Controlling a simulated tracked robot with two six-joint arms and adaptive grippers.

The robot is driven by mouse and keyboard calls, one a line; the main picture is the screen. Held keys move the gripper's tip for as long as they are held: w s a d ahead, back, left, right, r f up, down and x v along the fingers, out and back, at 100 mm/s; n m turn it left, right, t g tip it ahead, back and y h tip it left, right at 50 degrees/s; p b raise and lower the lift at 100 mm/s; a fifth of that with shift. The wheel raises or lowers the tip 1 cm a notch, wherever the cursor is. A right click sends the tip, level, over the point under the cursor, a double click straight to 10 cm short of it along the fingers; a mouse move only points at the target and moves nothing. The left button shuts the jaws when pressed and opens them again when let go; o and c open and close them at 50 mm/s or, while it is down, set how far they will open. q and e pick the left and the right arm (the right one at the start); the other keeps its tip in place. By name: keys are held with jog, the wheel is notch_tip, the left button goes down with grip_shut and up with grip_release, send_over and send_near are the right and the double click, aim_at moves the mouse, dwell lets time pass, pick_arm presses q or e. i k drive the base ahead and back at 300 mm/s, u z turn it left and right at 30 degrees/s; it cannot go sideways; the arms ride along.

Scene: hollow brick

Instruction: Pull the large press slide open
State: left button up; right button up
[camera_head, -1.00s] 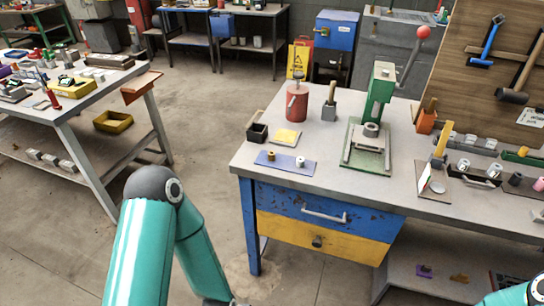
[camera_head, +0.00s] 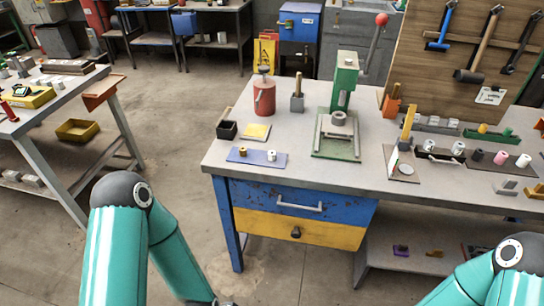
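The green press (camera_head: 345,82) stands on the grey workbench (camera_head: 300,172), with a lever ending in a red ball (camera_head: 381,19) at its upper right. At its foot is a green base plate carrying a light grey metal slide frame (camera_head: 337,147). A grey round piece (camera_head: 338,118) sits at the slide, under the press head. I cannot tell how far the slide is drawn out. My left arm and my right arm are both low in the picture, in front of the bench.
Left of the press are a red can (camera_head: 264,97), a black bin (camera_head: 227,130) and a blue mat (camera_head: 257,157) with small parts. Blue (camera_head: 312,200) and yellow (camera_head: 300,229) drawers are below the benchtop. Open floor lies left.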

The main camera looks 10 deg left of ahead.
aim_at(331, 125)
jog(key=z, duration=1.2)
jog(key=i, duration=0.15)
jog(key=u, duration=2.95)
jog(key=k, duration=0.75)
jog(key=z, duration=2.95)
jog(key=k, duration=0.1)
jog(key=u, duration=1.75)
jog(key=i, duration=1)
